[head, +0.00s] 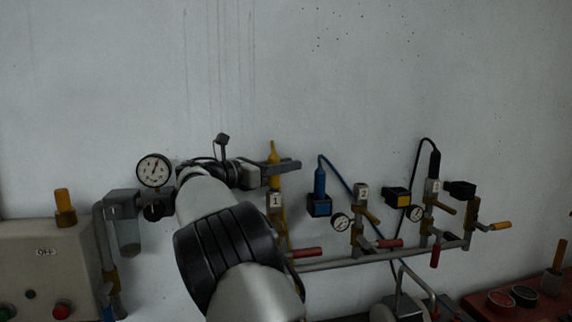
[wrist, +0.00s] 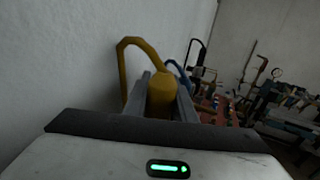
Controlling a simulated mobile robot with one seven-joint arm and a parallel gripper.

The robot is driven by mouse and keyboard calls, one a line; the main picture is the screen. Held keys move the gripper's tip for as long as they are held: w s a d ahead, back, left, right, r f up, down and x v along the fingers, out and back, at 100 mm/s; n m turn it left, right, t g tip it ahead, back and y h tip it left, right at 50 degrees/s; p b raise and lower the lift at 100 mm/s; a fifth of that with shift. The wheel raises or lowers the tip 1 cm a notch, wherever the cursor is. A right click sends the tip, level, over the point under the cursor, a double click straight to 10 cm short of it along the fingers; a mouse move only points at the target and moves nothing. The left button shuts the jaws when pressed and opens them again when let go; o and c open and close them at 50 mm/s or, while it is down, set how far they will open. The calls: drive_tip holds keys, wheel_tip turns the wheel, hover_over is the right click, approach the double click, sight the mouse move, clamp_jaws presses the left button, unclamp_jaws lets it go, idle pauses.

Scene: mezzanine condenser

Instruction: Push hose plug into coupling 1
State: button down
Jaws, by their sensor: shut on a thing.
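The yellow hose plug (head: 273,152) stands upright above the coupling labelled 1 (head: 275,201) in the head view. My gripper (head: 284,166) is shut on the plug from the left side. The plug's lower end shows just below the fingers and meets or nearly meets the top of coupling 1; I cannot tell whether it is inside. In the wrist view the yellow plug (wrist: 161,95) is between the two fingers of my gripper (wrist: 163,96), and its yellow hose (wrist: 123,70) loops up and to the left by the wall. The coupling is hidden there.
A blue plug (head: 320,180) sits in a dark holder to the right. The coupling labelled 2 (head: 361,191) has no plug above it. A black plug (head: 434,164) stands on the rightmost coupling. A red-handled valve (head: 307,252) and gauges crowd the pipe. A round gauge (head: 154,169) is left.

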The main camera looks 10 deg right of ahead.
drive_tip(key=shift+f, duration=0.4)
drive_tip(key=c, duration=1.4)
unclamp_jaws()
wheel_tip(320, 180, up, 10)
drive_tip(key=shift+p, duration=0.75)
